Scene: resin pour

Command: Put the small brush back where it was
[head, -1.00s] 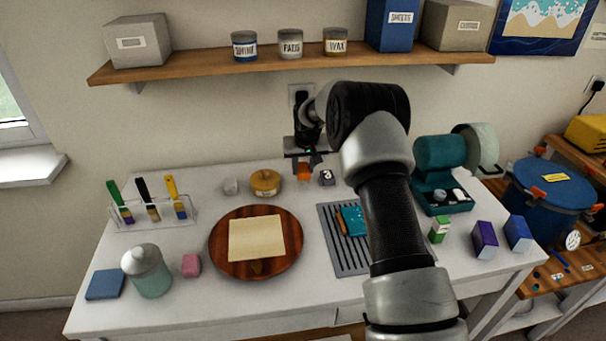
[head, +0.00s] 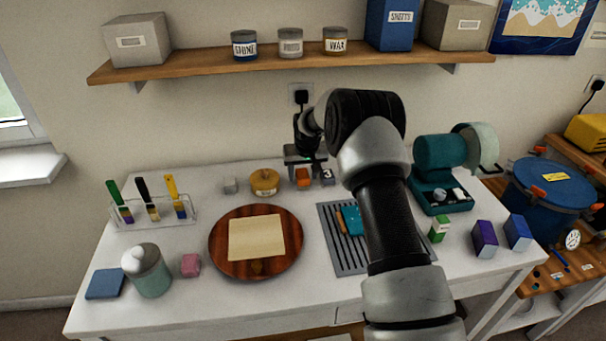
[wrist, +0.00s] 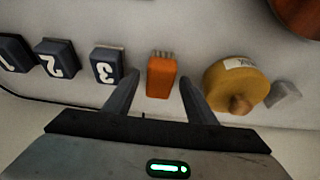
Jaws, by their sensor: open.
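My gripper (wrist: 160,95) is open and low at the back of the table, with one finger on each side of a small orange block (wrist: 161,78). The block has short pale prongs or bristles at one end; I cannot tell if it is the small brush. It also shows below my gripper in the head view (head: 303,178). Three brushes with green (head: 114,191), black (head: 143,190) and yellow (head: 172,188) handles stand in a clear rack (head: 150,217) at the left. An orange stick (head: 341,221) lies by a teal item on the grey grille (head: 343,262).
A number 3 block (wrist: 106,65) and a round yellow pot (wrist: 232,85) flank the orange block closely. A round wooden board (head: 217,252) with a pale sheet lies mid-table. A teal machine (head: 440,153) stands at the right. The shelf (head: 200,68) hangs above.

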